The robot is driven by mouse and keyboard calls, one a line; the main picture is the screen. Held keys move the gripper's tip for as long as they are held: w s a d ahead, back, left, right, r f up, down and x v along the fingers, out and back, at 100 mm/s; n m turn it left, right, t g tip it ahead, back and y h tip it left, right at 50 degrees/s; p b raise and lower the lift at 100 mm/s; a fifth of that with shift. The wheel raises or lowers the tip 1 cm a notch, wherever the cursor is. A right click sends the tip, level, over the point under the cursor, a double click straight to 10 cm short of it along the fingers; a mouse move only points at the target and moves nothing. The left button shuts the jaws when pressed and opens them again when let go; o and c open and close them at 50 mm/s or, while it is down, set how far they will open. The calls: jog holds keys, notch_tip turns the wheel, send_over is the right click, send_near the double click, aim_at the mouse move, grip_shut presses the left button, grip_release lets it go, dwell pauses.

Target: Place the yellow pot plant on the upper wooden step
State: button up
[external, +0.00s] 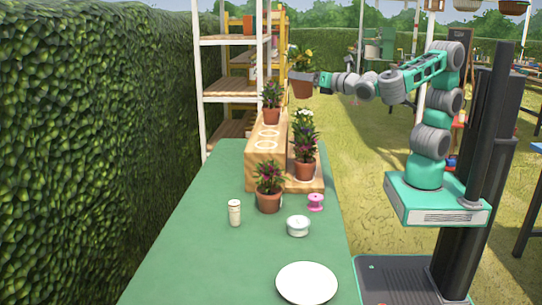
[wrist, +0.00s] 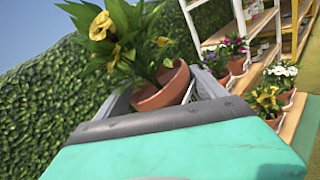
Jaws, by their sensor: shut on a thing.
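The yellow pot plant (external: 302,89) has yellow flowers, green leaves and a terracotta pot. My gripper (external: 300,77) is shut on its pot and holds it in the air, roughly upright, above and right of the wooden steps' far end. It fills the upper middle of the wrist view (wrist: 162,97), between the fingers. The upper wooden step (external: 266,143) is a long block with pale ring marks on top; a purple-flowered plant (external: 271,97) stands at its far end. The lower wooden step (external: 317,184) lies along its right side.
On the lower step stand a dark red plant (external: 305,158) and a white-flowered plant (external: 303,119). Another yellow-flowered plant shows in the wrist view (wrist: 267,98). A potted plant (external: 269,190), shaker (external: 234,213), white bowl (external: 298,226), pink spool (external: 315,202) and plate (external: 307,283) are nearer.

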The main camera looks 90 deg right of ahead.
aim_at(311, 88)
jog(key=shift+y, duration=0.4)
jog(key=f, duration=0.2)
jog(key=s+f, duration=0.1)
jog(key=f, duration=0.2)
jog(key=shift+s+d+f, duration=0.1)
jog(key=shift+f, duration=0.25)
jog(key=shift+m, duration=0.5)
jog(key=shift+w, duration=0.25)
jog(key=w+f, duration=0.4)
jog(key=w+f+b, duration=0.1)
jog(key=w+f, duration=0.3)
jog(key=w, duration=0.1)
jog(key=w+d+f+b, duration=0.1)
jog(key=w+f, duration=0.3)
jog(key=f, duration=0.1)
jog(key=shift+w, duration=0.35)
jog(key=shift+r, duration=0.1)
